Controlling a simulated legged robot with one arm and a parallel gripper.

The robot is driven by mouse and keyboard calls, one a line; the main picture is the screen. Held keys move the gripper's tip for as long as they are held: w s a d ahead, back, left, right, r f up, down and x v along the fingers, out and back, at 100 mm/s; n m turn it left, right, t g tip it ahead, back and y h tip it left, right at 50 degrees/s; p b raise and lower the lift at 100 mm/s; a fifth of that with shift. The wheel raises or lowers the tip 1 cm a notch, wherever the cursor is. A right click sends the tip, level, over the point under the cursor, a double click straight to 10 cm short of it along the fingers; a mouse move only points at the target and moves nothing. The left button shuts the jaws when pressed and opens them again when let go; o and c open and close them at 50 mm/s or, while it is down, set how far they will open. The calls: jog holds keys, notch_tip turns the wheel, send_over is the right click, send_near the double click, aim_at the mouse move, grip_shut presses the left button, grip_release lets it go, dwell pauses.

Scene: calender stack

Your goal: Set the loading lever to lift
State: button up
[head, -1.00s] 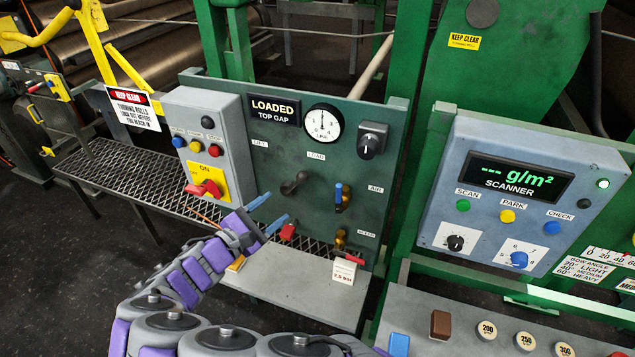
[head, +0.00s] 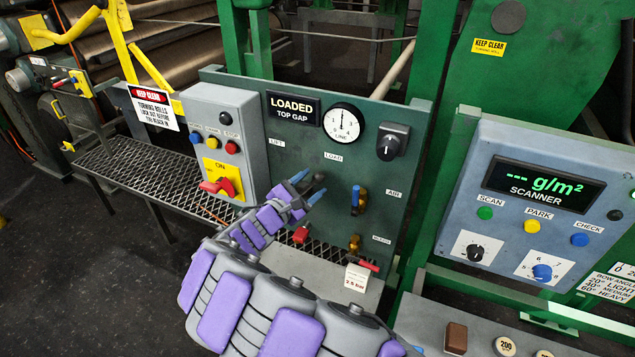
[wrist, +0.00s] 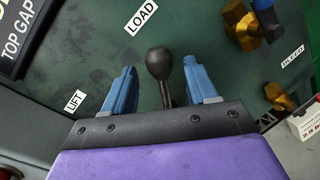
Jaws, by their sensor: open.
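The loading lever (wrist: 160,66) has a dark round knob and shows in the wrist view, standing between my gripper's two blue fingers. The LIFT label (wrist: 75,100) is to its left and the LOAD label (wrist: 141,16) above it. My gripper (wrist: 160,92) is open, with a gap between each finger and the lever. In the head view my gripper (head: 308,188) is in front of the green panel (head: 300,150), below the LIFT label (head: 278,142) and the LOAD label (head: 333,157); it largely hides the lever there. The display (head: 293,108) reads LOADED, TOP GAP.
Right of my gripper are the blue-handled AIR valve (head: 357,198) and the brass BLEED valve (head: 354,243). A grey box with a red switch (head: 220,187) stands left. The scanner console (head: 540,190) is far right.

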aim_at(314, 182)
jog(key=shift+x, duration=1.1)
jog(key=shift+w+d, duration=0.4)
jog(key=shift+w, duration=0.15)
jog(key=shift+c, duration=0.4)
jog(key=shift+a, duration=0.1)
grip_shut()
